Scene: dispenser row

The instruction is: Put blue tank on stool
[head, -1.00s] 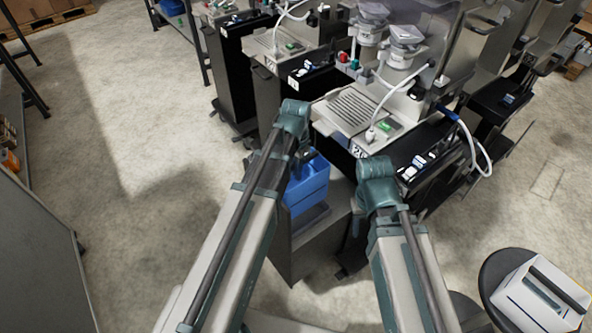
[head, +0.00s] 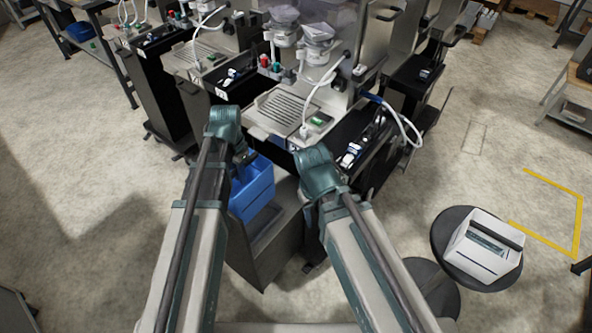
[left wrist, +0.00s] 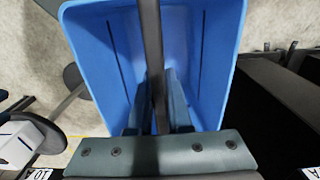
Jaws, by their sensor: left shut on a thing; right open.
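The blue tank (head: 258,192) is an open box with a bar handle across it, upright at the front of the middle dispenser. My left gripper (head: 243,158) is shut on its handle; the left wrist view shows the fingers (left wrist: 160,105) around the bar and the tank (left wrist: 215,50) empty inside. A round dark stool (head: 443,232) at the right bears a white box with a dark handle (head: 490,245). A second round dark seat (head: 440,292) is partly hidden by my right arm. My right gripper (head: 308,205) is open and empty, its fingers mostly hidden.
The middle dispenser (head: 290,110) has a grated tray, tubes and clear canisters. A grey bin or drawer (head: 265,240) is below the tank. More dispensers (head: 165,75) stand to the left. Open floor (head: 490,150) lies at the right, with a yellow line (head: 577,225).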

